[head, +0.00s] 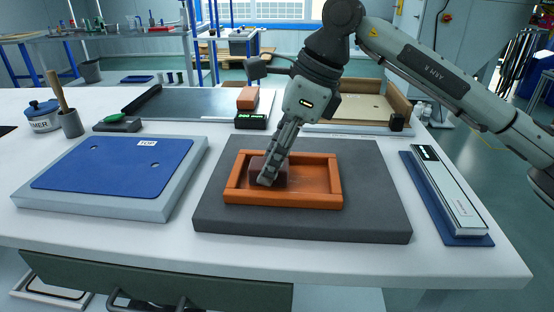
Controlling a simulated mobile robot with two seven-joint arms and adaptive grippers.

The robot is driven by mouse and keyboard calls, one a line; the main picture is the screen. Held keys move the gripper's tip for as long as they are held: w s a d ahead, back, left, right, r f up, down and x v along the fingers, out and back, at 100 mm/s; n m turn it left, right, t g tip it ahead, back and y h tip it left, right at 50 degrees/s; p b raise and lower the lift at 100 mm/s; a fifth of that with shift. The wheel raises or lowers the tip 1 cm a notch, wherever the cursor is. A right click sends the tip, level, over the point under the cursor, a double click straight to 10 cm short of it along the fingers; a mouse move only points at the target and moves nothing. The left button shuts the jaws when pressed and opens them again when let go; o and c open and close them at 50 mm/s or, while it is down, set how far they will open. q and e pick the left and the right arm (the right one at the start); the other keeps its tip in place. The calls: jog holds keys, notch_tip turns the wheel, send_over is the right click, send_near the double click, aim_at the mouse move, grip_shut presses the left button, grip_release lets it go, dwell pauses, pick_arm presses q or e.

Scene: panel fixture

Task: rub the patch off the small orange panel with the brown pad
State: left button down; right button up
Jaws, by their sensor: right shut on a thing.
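The small orange panel (315,181) is a shallow framed tray lying flat on a dark grey mat (370,198) in the middle of the table. My right gripper (268,178) reaches down into the left part of the panel and is shut on the brown pad (281,178). The pad is inside the frame, at or close to the panel's floor; I cannot tell whether it touches. The gripper fingers hide part of the pad. No patch can be made out on the bare floor of the panel; the pad and gripper cover its left part. My left gripper is not in view.
A blue plate (115,165) marked TOP lies on a grey block at the left. A long white-and-grey device (447,195) on a blue base stands at the right. Behind are an orange block (248,97), a small display (251,121), a cup (70,124) and a jar (42,114).

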aim_at(291, 180)
jog(key=shift+a, duration=0.35)
jog(key=shift+d+b, duration=0.6)
jog(key=shift+d, duration=0.85)
jog(key=shift+d, duration=0.1)
jog(key=shift+d+f+b, duration=0.1)
jog(key=shift+d+b, duration=0.45)
jog(key=shift+d, duration=0.7)
jog(key=shift+d, duration=0.1)
jog(key=shift+d, duration=0.5)
jog(key=shift+a, duration=0.1)
jog(key=shift+a+b, duration=0.35)
jog(key=shift+a, duration=0.95)
